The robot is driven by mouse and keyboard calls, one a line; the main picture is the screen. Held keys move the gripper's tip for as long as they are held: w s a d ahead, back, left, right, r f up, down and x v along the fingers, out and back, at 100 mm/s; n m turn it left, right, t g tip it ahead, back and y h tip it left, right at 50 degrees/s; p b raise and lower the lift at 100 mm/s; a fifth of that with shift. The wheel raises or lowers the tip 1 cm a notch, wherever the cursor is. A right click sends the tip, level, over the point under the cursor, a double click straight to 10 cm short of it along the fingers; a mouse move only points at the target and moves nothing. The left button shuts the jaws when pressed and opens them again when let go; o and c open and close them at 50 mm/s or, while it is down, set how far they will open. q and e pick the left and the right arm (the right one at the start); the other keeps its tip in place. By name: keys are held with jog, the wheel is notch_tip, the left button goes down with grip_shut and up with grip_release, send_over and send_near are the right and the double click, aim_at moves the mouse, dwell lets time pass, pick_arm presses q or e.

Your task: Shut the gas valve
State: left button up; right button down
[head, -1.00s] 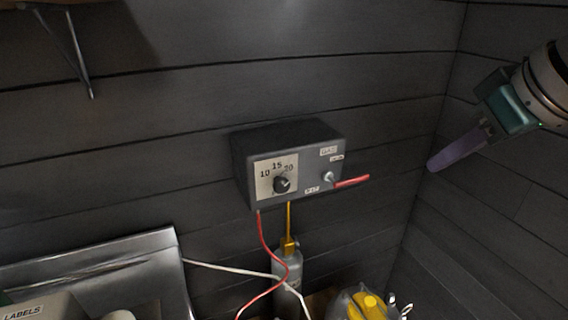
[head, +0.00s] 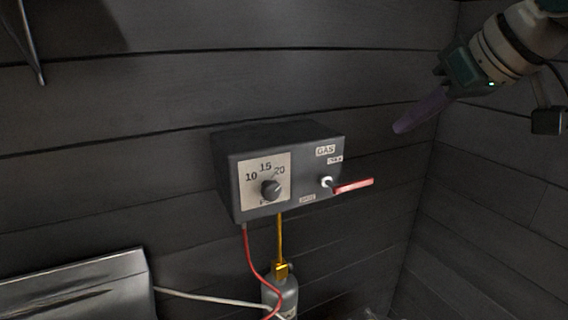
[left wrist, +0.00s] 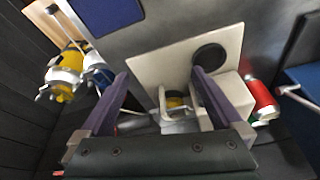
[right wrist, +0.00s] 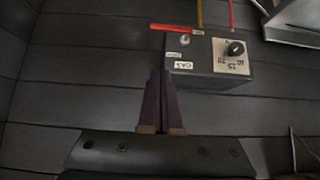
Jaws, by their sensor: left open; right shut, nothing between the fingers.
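The gas valve is a red lever (head: 353,186) on a light pivot at the right of the front of a dark grey box (head: 230,185) on the wall. The lever points right, close to horizontal. A label reading GAS is above it; smaller labels near it are hard to read. In the right wrist view the lever (right wrist: 176,28) and box (right wrist: 205,80) appear upside down, beyond the fingertips. My right gripper (head: 398,129) is shut and empty, above and to the right of the lever, apart from it. My left gripper (left wrist: 160,85) is open, away from the box.
A black knob (head: 271,189) with a 10, 15, 20 scale is on the box's left. A red cable and yellow pipe run down to a grey bottle (head: 280,296). A metal sheet (head: 80,290) is at lower left. The wall right of the lever is clear.

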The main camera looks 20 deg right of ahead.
jog(key=w+f, duration=0.6)
jog(key=f, duration=0.4)
jog(key=shift+w+a+f, duration=0.15)
jog(key=shift+a+f, duration=0.05)
jog(key=shift+a, duration=0.1)
